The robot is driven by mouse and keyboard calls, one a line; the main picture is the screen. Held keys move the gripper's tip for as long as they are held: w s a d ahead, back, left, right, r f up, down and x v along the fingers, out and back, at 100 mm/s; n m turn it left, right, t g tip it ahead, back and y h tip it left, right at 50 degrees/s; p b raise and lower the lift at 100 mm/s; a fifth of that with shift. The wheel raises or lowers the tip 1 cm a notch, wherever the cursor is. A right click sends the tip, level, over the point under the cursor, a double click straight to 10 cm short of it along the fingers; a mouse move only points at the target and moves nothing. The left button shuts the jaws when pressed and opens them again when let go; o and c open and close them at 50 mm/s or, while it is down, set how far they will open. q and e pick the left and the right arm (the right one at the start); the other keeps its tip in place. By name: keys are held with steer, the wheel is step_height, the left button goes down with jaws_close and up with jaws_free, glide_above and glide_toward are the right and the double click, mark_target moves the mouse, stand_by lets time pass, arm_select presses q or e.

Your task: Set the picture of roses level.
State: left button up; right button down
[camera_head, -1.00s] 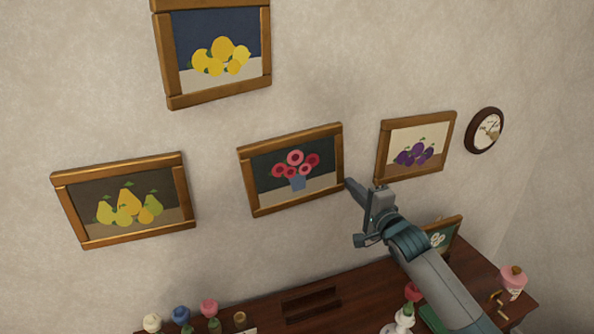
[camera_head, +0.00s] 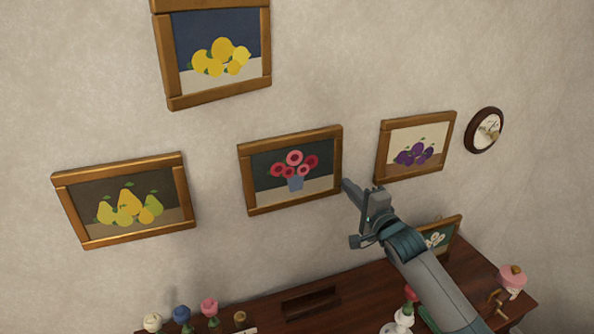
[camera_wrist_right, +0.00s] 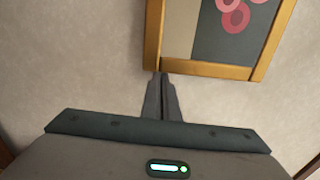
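The picture of roses (camera_head: 293,209), red and pink blooms in a blue vase within a wooden frame, hangs in the middle of the wall. Its top edge runs about parallel to those of the neighbouring pictures. My right gripper (camera_head: 346,184) is at the frame's lower right corner, fingers together and nothing between them. In the right wrist view the shut fingertips (camera_wrist_right: 161,76) meet the edge of the roses' frame (camera_wrist_right: 205,69) at a corner; whether they press on it I cannot tell. My left gripper is not in view.
Around it hang a lemon picture (camera_head: 222,62), a pear picture (camera_head: 125,205), a plum picture (camera_head: 414,150) and a round clock (camera_head: 484,131). Below is a dark wooden surface (camera_head: 260,318) with small flower ornaments, a small framed picture (camera_head: 440,238) and a pink-topped item (camera_head: 512,278).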

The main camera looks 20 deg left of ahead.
steer(key=shift+s+a, duration=0.15)
steer(key=shift+a, duration=0.1)
stand_by(0.3)
steer(key=shift+d, duration=0.1)
steer(key=shift+w+d, duration=0.55)
steer(key=shift+d, duration=0.15)
stand_by(0.3)
steer(key=shift+d, duration=0.1)
steer(key=p+v, duration=0.6)
steer(key=v, duration=0.2)
stand_by(0.5)
